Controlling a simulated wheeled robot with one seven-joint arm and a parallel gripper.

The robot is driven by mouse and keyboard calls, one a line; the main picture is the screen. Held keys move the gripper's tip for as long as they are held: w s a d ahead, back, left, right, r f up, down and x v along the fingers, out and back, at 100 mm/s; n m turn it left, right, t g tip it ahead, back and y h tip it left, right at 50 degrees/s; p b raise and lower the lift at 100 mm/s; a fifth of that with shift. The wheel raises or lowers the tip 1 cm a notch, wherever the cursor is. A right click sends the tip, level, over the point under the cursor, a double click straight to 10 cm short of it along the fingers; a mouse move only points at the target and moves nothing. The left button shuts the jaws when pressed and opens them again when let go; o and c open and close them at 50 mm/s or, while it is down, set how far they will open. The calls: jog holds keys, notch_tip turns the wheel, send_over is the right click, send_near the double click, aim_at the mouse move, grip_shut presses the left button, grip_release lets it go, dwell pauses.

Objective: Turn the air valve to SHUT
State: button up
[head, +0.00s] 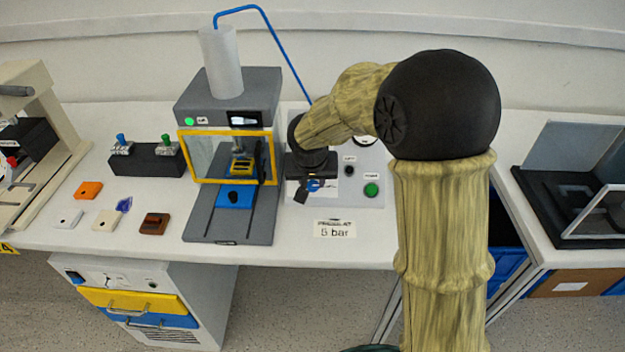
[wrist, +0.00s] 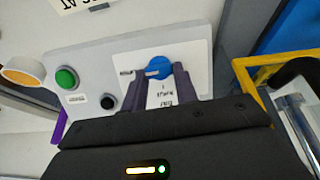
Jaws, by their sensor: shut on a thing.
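The air valve is a round blue knob on a white plate of the grey panel; it shows in the wrist view (wrist: 159,65) and, partly hidden by my gripper, in the head view (head: 314,185). My gripper (wrist: 161,78) is shut on the knob, with one dark finger on each side of it. In the head view my gripper (head: 308,187) reaches down to the panel from above. Small lettering on the plate below the knob appears upside down in the wrist view and is hard to read. A small mark lies just left of the knob. I cannot tell which setting it points to.
The panel also carries a green button (wrist: 65,79) and a black knob (wrist: 106,102). A press with a yellow-framed guard (head: 226,182) stands close left of the panel. A "6 bar" sign (head: 335,230) is at the table front. Several small blocks lie farther left.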

jog(key=n, duration=0.2)
jog(key=n+h+b, duration=0.1)
jog(key=shift+a+f+n, duration=0.1)
jog(key=shift+a+n, duration=0.15)
jog(key=shift+n, duration=0.15)
jog(key=n, duration=0.2)
jog(key=n+h+b, duration=0.1)
jog(key=n, duration=0.1)
jog(key=shift+s+a+f+t, duration=0.1)
jog(key=shift+s+a+t, duration=0.1)
jog(key=shift+t, duration=0.2)
jog(key=n+t+h+b, duration=0.1)
jog(key=n+b, duration=0.1)
jog(key=n, duration=0.3)
jog(key=shift+s+a+f, duration=0.1)
jog(key=shift+f, duration=0.05)
jog(key=shift+s+n+t+h+b, duration=0.15)
jog(key=shift+n+t+b, duration=0.25)
jog(key=shift+n, duration=0.4)
jog(key=shift+n+t+h+b, duration=0.2)
jog(key=shift+n+b, duration=0.25)
jog(key=shift+n, duration=0.35)
jog(key=o, duration=1)
